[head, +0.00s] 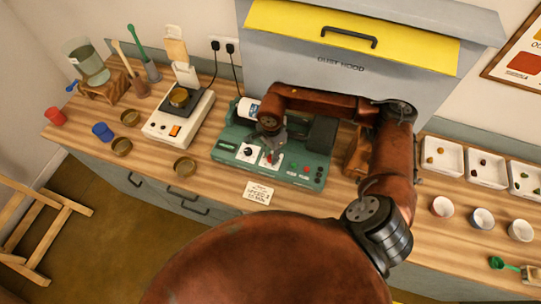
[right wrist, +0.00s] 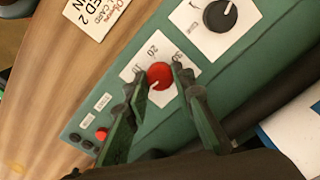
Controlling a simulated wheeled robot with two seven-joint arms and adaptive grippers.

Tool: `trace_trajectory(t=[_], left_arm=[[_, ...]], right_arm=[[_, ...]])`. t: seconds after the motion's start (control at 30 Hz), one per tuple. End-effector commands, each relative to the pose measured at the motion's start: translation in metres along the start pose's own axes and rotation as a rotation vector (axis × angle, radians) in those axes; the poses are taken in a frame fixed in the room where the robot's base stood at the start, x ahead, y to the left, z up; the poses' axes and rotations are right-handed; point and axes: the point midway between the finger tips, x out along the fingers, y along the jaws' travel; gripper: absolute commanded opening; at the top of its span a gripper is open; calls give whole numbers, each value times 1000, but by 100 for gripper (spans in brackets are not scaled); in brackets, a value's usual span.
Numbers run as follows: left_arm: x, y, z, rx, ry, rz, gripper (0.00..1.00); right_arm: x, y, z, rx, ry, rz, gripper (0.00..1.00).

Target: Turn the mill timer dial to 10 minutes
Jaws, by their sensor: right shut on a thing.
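The mill (head: 228,170) is a green machine on the wooden bench, with a white bottle lying on it. Its timer dial (right wrist: 159,75) is a small red knob on a white plate marked 10, 20 and 30. The knob's white mark points to the lower left in the right wrist view, away from the 20 and below the 10. My right gripper (right wrist: 160,90) has a finger on each side of the red knob and is shut on it. In the head view my right gripper (head: 271,157) reaches down over the mill's front panel. My left gripper is out of view.
A black knob (right wrist: 220,15) on its own white plate sits beside the timer. Small red, green and dark buttons (head: 307,170) are on the panel's right end. A card (head: 258,194) lies in front. A white scale (head: 178,118) stands left, and the dust hood (head: 350,70) rises behind.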

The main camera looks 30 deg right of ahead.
Motion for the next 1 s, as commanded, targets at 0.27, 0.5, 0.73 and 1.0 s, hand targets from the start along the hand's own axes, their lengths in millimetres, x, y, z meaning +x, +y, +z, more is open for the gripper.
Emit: trace_trajectory(t=[0.27,0.5,0.73,1.0], left_arm=[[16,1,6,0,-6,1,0],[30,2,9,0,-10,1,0],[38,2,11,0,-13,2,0],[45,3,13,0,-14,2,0]], right_arm=[[4,2,-1,193,4,5,0],[4,2,-1,422,4,5,0],[4,3,-1,618,6,6,0],[3,3,-1,783,5,6,0]])
